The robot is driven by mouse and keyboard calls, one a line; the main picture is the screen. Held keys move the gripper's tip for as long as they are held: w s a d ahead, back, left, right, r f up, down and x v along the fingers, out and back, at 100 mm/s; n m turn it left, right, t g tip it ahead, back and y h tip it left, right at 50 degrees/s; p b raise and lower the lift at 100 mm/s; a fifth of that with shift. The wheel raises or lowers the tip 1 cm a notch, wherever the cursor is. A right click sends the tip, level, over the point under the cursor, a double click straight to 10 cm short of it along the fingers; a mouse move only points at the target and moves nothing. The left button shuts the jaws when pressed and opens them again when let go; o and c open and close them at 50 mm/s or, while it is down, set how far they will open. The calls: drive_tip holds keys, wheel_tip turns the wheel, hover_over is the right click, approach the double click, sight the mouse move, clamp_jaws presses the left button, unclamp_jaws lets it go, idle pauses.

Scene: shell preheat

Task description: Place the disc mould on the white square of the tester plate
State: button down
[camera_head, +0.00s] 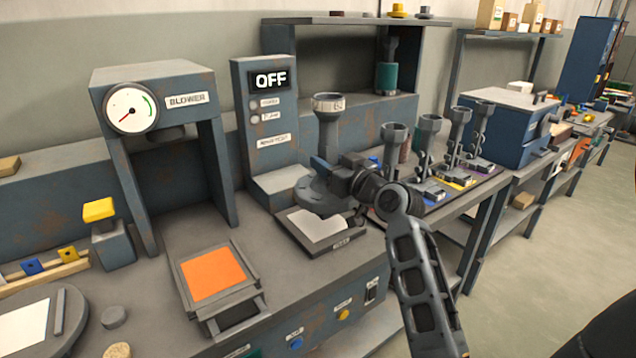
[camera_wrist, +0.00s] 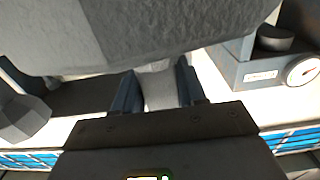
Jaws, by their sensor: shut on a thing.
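The disc mould (camera_head: 322,203) is grey, with a wide round disc below, a thin neck and a labelled funnel cup (camera_head: 328,104) on top. It is upright, over the far part of the tester plate (camera_head: 345,246). The plate's white square (camera_head: 322,226) shows in front of the disc, its back part hidden. I cannot tell whether disc and plate touch. My gripper (camera_head: 328,170) is shut on the mould's neck. In the wrist view, its blue fingers (camera_wrist: 158,88) stand either side of the pale neck, and a large grey part of the mould (camera_wrist: 150,30) fills the top.
The tester's upright panel (camera_head: 268,105) reading OFF stands behind the plate. A blower frame (camera_head: 158,110) with a dial is to the left, with an orange plate (camera_head: 214,274) before it. Several similar funnel-topped moulds (camera_head: 428,150) stand on coloured bases to the right.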

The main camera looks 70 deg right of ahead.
drive_tip(key=w+d+f, duration=0.2)
drive_tip(key=w, duration=0.1)
drive_tip(key=shift+w+d+f, duration=0.2)
drive_tip(key=shift+d, duration=0.05)
drive_tip(key=shift+f, duration=2)
drive_tip(key=shift+f+b, duration=0.1)
drive_tip(key=shift+b, duration=0.2)
drive_tip(key=c, duration=0.6)
unclamp_jaws()
drive_tip(key=shift+f, duration=0.1)
drive_tip(key=shift+c, duration=0.2)
